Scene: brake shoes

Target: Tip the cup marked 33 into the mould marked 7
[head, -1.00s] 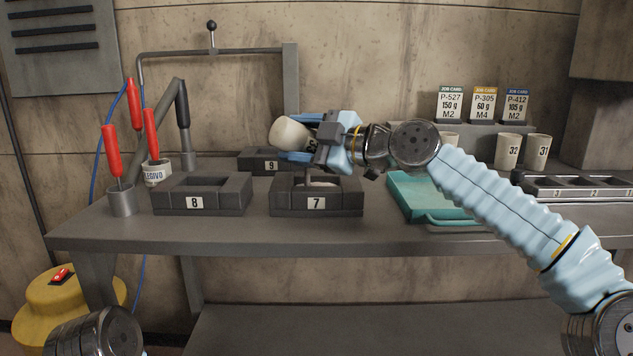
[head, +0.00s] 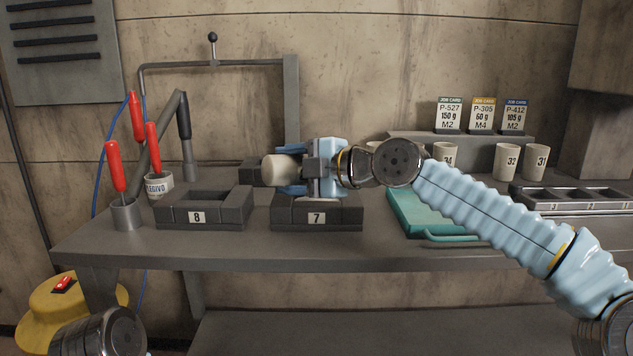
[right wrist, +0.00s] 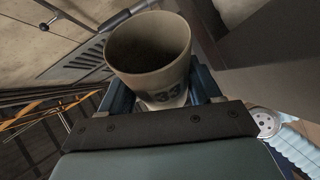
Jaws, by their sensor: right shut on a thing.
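My right gripper (head: 292,175) is shut on the cup marked 33 (head: 279,169), above and slightly left of the mould marked 7 (head: 342,216). In the head view the pale cup lies well tilted and sticks out left of the blue fingers. The right wrist view shows the cup (right wrist: 162,85) with its number 33, its open mouth and a dark inside; no contents can be made out. The inside of the mould is hidden behind the gripper. My left gripper is not in view.
Mould 8 (head: 203,218) stands left, and another mould (head: 252,172) is partly hidden behind. Red-handled tools (head: 115,165) stand at the left. A teal tray (head: 418,212), cup 34 (head: 447,153), cup 32 (head: 507,160) and cup 31 (head: 536,161) are at the right.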

